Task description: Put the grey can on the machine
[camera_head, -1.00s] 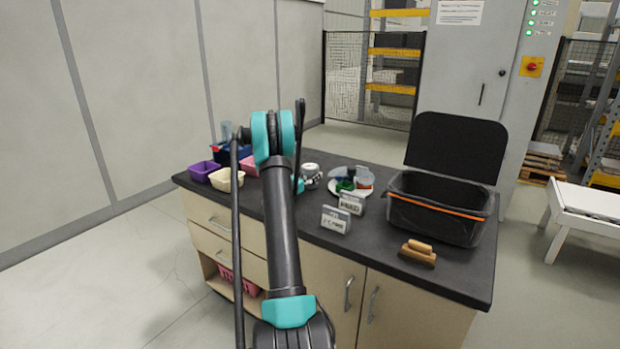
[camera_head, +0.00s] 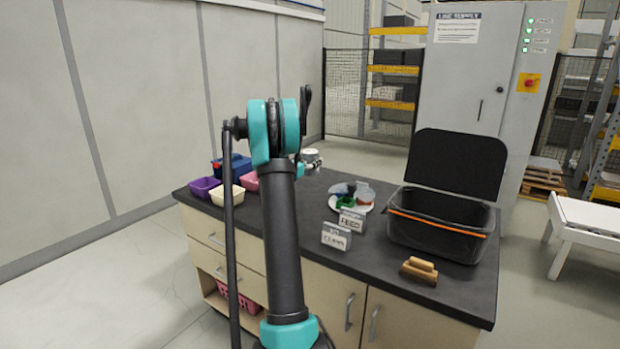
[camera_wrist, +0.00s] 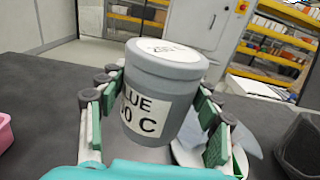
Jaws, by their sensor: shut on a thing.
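The grey can (camera_wrist: 165,92) fills the middle of the wrist view. In the head view the can (camera_head: 310,154) shows small at the far edge of the dark worktop, partly hidden behind my arm. It looks held up above the worktop. I cannot make out a machine for certain in either view.
The worktop (camera_head: 330,270) carries purple (camera_head: 205,187) and cream (camera_head: 228,195) bins at left.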

